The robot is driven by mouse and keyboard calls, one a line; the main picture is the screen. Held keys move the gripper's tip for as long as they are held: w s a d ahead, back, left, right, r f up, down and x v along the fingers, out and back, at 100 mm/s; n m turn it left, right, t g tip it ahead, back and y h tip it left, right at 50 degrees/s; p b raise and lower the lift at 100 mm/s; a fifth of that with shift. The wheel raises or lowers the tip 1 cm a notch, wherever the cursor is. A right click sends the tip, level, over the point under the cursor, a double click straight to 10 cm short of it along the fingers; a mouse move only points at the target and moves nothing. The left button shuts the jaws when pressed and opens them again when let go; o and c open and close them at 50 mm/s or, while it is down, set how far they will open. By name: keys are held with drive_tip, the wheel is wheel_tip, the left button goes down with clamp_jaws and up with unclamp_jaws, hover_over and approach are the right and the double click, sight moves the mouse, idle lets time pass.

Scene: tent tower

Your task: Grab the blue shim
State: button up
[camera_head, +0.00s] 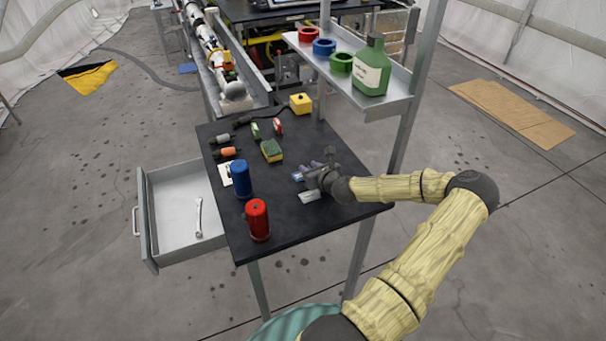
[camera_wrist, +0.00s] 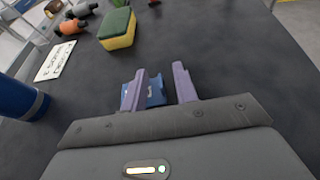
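The blue shim (camera_wrist: 156,92) shows in the wrist view as a small blue piece between the two purple fingers of my gripper (camera_wrist: 163,80). It lies closer to the left finger, with a gap to the right finger. Part of it is hidden behind the left finger. My gripper is open and low over the black table. In the head view the gripper (camera_head: 312,172) is at the table's right side, and a small blue patch of the shim (camera_head: 298,176) shows beside it. I cannot tell whether the left finger touches the shim.
A blue cylinder (camera_head: 240,179), a red cylinder (camera_head: 257,220) and a yellow-green sponge (camera_head: 271,150) stand on the black table (camera_head: 292,228). A shelf (camera_head: 389,101) with a green bottle (camera_head: 372,67) overhangs the back right. An open drawer (camera_head: 165,232) holds a wrench (camera_head: 198,217).

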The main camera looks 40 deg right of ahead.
clamp_jaws()
drive_tip(key=shift+r, duration=0.1)
idle(0.3)
wheel_tip(320, 180, up, 10)
drive_tip(key=shift+b, duration=0.4)
idle(0.4)
